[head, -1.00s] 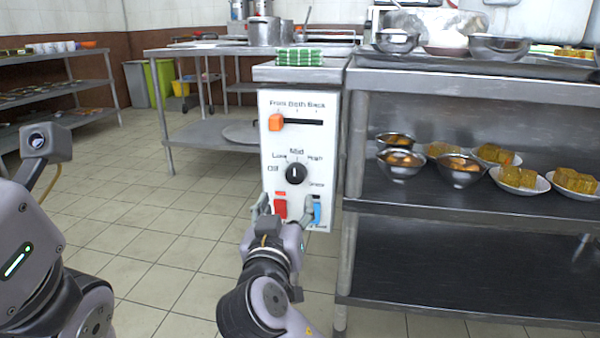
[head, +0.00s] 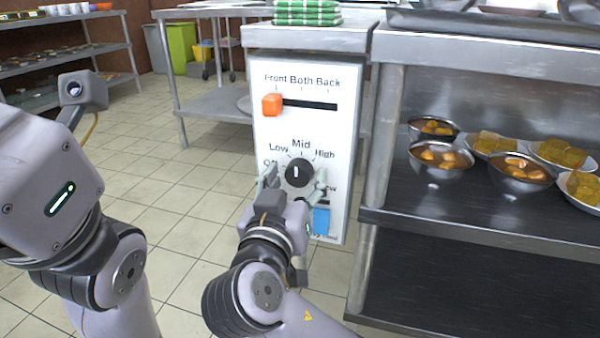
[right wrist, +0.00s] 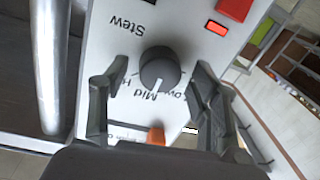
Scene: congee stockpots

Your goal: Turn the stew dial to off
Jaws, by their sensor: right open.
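The stew dial (head: 298,172) is a round black knob on a white control panel (head: 345,120). Its white mark points up at Mid, with Off and Low to its left and High to its right. The dial (right wrist: 160,68) also shows in the right wrist view, beside the word Stew. My right gripper (head: 295,184) is open, with one finger on each side of the dial. I cannot tell whether the fingers touch it. My left arm shows at the left, but its gripper is out of view.
An orange slider (head: 272,105) stands at Front above the dial. A blue switch (head: 321,220) is below it; a red switch (right wrist: 234,9) shows in the wrist view. Steel shelving (head: 440,225) with bowls (head: 441,160) of food stands close on the right. Tiled floor is open on the left.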

